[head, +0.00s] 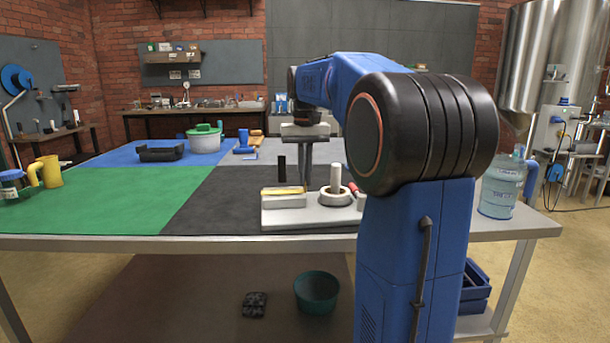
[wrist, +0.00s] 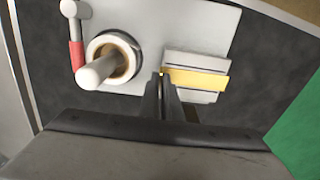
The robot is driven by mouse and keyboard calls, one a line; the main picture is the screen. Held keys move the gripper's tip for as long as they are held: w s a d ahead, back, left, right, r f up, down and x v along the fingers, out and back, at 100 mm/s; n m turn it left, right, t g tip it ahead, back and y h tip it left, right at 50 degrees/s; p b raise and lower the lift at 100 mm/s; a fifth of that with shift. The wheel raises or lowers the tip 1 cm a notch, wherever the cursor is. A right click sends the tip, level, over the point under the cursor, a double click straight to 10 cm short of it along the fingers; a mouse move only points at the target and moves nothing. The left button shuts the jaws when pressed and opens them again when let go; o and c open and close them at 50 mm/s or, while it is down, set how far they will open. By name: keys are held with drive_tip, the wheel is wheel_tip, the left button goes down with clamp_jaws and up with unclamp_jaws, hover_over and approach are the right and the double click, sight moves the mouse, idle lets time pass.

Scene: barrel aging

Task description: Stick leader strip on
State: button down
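The leader strip seems to be the yellow strip (head: 283,191), lying along a pale block on the left part of the white board. In the wrist view the strip (wrist: 198,79) runs to the right from my fingertips. My gripper (head: 307,184) points down at the board, its fingers close together at the strip's near end. In the wrist view a bit of yellow shows between the tips of my gripper (wrist: 162,76), so it looks shut on the strip's end. A white rod (head: 335,178) stands in a round ring (head: 336,198) on the board, beside my gripper.
The white board (head: 300,216) lies at the table's front edge. A red-handled tool (wrist: 76,50) lies beyond the ring. A black cylinder (head: 281,167) stands behind the board. A water jug (head: 501,187) stands at the right. The green mat (head: 110,200) is mostly clear.

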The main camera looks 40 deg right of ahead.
idle(0.3)
drive_tip(key=c, duration=1.9)
unclamp_jaws()
wheel_tip(320, 180, up, 17)
drive_tip(key=shift+r, duration=0.15)
